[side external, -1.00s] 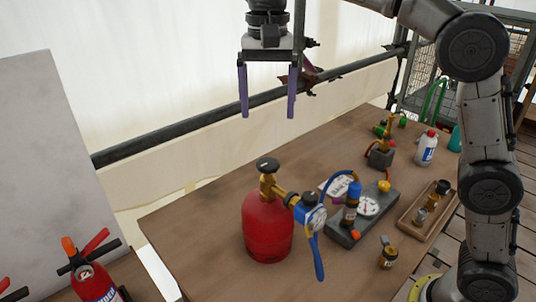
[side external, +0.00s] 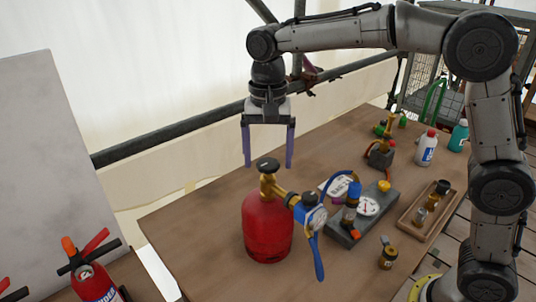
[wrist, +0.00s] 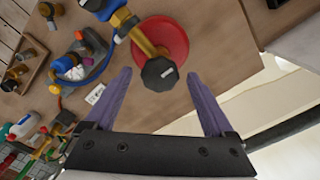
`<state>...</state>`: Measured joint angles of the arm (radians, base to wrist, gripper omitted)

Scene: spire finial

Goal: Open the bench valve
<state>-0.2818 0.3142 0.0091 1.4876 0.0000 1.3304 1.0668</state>
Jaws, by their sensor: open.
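A red gas cylinder (side external: 268,228) stands upright on the bench, with a brass valve (side external: 268,185) and a black handwheel (side external: 267,165) on top. A blue regulator with a gauge (side external: 315,217) is attached to the valve's side. My gripper (side external: 268,158) points down above the cylinder, its two purple fingers open and empty. In the wrist view the black handwheel (wrist: 160,73) lies between the fingertips, with the red cylinder (wrist: 165,40) behind it. I cannot tell the exact height gap. A grey block (side external: 362,218) to the right carries a gauge and a yellow knob (side external: 384,186).
A blue hose (side external: 318,262) hangs beside the cylinder. A small brass fitting (side external: 388,257), a wooden tray (side external: 427,212) of fittings and bottles (side external: 426,148) stand to the right. A fire extinguisher (side external: 95,280) is at lower left. The bench left of the cylinder is clear.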

